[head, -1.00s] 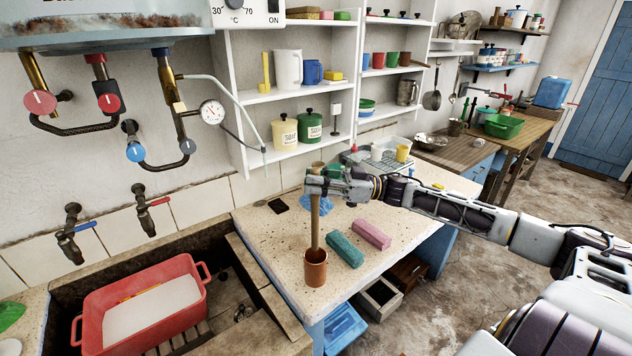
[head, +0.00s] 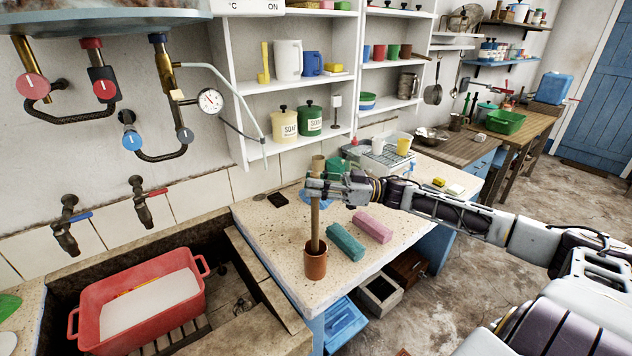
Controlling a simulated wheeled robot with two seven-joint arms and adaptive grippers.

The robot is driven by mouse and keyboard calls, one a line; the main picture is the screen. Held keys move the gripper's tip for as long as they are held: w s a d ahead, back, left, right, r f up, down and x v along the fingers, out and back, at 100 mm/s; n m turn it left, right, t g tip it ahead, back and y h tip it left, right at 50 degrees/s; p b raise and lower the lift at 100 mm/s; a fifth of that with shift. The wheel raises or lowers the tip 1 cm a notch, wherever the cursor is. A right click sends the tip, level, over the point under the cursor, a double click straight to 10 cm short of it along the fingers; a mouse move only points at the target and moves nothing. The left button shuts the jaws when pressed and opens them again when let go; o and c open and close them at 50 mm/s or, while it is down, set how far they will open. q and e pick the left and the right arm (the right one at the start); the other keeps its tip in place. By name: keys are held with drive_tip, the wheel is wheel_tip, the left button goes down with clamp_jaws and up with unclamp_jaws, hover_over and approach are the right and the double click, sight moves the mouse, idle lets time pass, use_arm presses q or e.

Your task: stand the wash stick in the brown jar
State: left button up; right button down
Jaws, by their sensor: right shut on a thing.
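The wash stick (head: 315,220) is a light wooden rod standing nearly upright, its lower end inside the mouth of the brown jar (head: 316,263). The jar stands near the front left edge of the speckled counter. How deep the stick reaches is hidden by the jar wall. My right gripper (head: 318,187) is shut around the upper part of the stick, well above the jar. A short length of stick shows above the fingers. My left gripper is not in view.
A teal block (head: 346,242) and a pink block (head: 374,227) lie just right of the jar on the counter (head: 275,235). A red basin (head: 140,300) sits in the stone trough at the left. Shelves stand behind.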

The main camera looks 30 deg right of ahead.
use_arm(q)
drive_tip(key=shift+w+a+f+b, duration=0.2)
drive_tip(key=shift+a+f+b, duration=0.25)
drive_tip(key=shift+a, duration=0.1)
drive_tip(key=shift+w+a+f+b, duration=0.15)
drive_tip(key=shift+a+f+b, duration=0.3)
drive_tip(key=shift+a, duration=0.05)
use_arm(e)
wheel_tip(320, 180, down, 4)
drive_tip(key=shift+f, duration=0.2)
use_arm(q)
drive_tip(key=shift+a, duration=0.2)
use_arm(e)
drive_tip(key=c, duration=1.2)
unclamp_jaws()
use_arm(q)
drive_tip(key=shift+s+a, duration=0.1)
